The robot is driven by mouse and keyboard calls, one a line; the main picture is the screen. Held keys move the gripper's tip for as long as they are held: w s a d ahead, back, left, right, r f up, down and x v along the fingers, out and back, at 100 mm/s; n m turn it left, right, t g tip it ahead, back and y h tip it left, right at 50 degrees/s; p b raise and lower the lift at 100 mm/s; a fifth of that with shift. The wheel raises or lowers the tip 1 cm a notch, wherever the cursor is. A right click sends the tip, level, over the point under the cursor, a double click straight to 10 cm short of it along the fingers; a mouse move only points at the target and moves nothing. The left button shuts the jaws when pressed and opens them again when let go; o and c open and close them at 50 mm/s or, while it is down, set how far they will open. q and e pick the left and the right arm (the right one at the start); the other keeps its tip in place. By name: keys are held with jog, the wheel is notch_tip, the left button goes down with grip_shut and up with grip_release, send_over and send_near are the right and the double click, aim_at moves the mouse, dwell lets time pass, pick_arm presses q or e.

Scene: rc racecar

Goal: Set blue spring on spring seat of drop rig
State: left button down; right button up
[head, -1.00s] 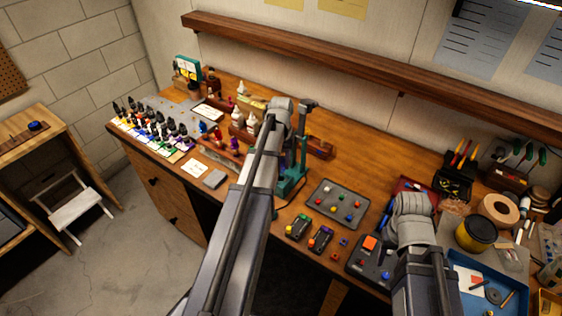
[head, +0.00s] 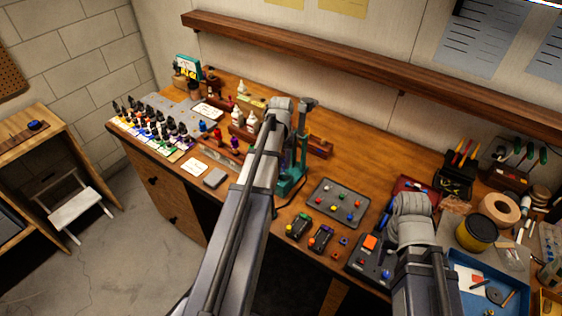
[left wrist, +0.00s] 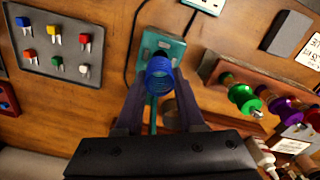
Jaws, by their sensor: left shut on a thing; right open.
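The blue spring (left wrist: 158,75) is between the fingers of my left gripper (left wrist: 160,80), which is shut on it. In the left wrist view the spring is seen nearly end-on, in front of the teal base of the drop rig (left wrist: 172,44). The spring covers part of the base, and I cannot tell whether it touches the seat. In the head view the drop rig (head: 291,183) stands partly behind my left arm, which hides the left gripper and spring. My right gripper (head: 411,208) is over the right part of the bench, its fingers not clearly visible.
A grey tray of coloured parts (head: 322,208) lies right of the rig. A wooden rack with green and purple spools (left wrist: 225,72) stands close beside it. A black cable runs by the base. A blue tray (head: 462,262) sits at the far right.

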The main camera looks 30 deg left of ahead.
pick_arm(q)
jog(key=shift+f+b, duration=1.6)
jog(key=shift+f, duration=0.15)
pick_arm(e)
jog(key=shift+f, duration=1.75)
pick_arm(q)
jog(key=shift+c, duration=2.2)
grip_release()
notch_tip(320, 180, up, 8)
jog(key=p, duration=0.7)
jog(key=shift+f+p, duration=0.15)
jog(key=shift+p, duration=0.25)
pick_arm(e)
notch_tip(320, 180, up, 8)
jog(key=shift+f, duration=0.15)
